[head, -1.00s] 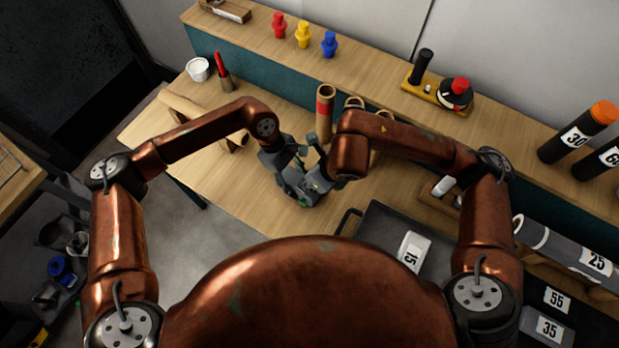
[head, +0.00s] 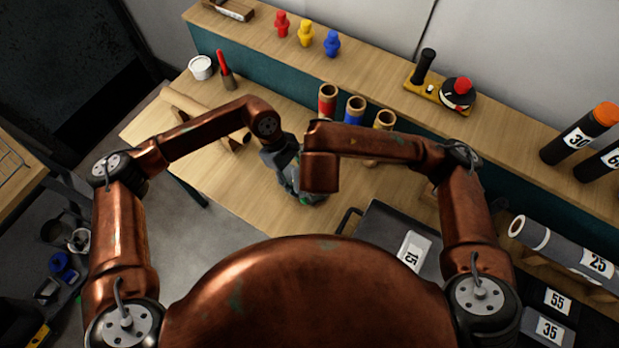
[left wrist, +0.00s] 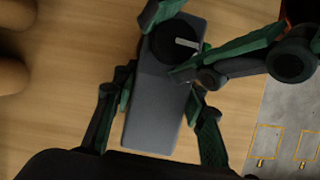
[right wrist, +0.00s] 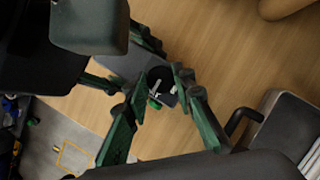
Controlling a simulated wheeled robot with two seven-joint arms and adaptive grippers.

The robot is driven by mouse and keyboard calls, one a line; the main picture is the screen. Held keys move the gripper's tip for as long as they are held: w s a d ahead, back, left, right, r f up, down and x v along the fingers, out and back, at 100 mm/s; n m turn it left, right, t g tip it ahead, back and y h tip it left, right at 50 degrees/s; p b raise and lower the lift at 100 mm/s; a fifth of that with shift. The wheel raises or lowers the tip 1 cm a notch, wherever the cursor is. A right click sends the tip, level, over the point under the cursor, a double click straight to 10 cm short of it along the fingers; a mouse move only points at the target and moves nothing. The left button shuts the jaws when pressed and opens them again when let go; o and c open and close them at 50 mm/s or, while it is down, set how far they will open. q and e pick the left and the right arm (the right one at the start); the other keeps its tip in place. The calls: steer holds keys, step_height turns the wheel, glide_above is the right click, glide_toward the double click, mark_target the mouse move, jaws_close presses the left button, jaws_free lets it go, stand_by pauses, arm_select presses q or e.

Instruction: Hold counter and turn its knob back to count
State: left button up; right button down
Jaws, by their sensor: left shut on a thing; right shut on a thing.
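The counter (left wrist: 155,105) is a grey flat box with a round black knob (left wrist: 178,46) bearing a pale pointer mark. In the left wrist view my left gripper (left wrist: 160,112) is shut on the counter's grey body, one finger on each side. My right gripper (right wrist: 155,95) is shut on the knob, with its green fingers at the knob's sides. The knob also shows in the right wrist view (right wrist: 160,78), partly covered by the fingers. In the head view my right arm hides most of the counter and both grippers.
Red (head: 327,100), blue (head: 354,108) and tan-topped (head: 384,120) tubes stand behind my arms. A dark tray (head: 385,222) with a block marked 15 (head: 413,250) lies to the right. Red, yellow and blue pegs stand on the back shelf.

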arm_select(q)
steer(key=shift+s, duration=0.15)
stand_by(0.3)
arm_select(e)
steer(key=c, duration=1.6)
jaws_free()
steer(key=v, duration=1.2)
arm_select(q)
steer(key=o, duration=1.5)
